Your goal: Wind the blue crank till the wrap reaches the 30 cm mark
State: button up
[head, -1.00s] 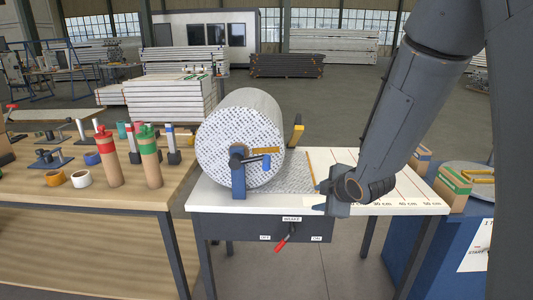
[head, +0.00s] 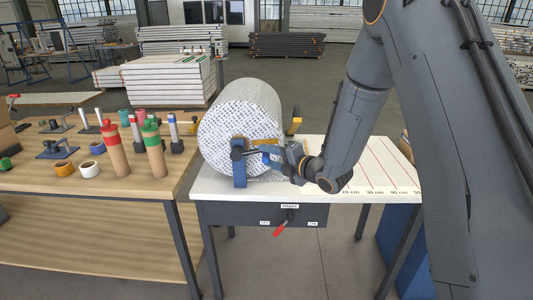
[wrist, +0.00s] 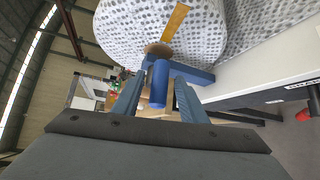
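The big wrap roll (head: 238,122), white with a dotted print, sits on the measuring table's left end. Its blue crank handle (head: 267,157) points toward me at the roll's front. My gripper (head: 275,156) is at the crank handle. In the wrist view the blue handle (wrist: 159,84) lies between my two open fingers (wrist: 157,100), with a small gap seeming to show on each side. The 30 cm mark (head: 374,191) is printed on the white tabletop, right of my wrist.
A red brake lever (head: 280,230) hangs on the table's dark front panel, tilted down-left. A wooden bench (head: 120,192) with tape rolls and red- and green-topped tubes stands close on the left. A yellow-handled part (head: 295,120) stands behind the roll.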

jog(key=shift+w+a+f, duration=0.15)
jog(key=shift+w+a, duration=0.25)
jog(key=shift+w, duration=0.1)
grip_shut()
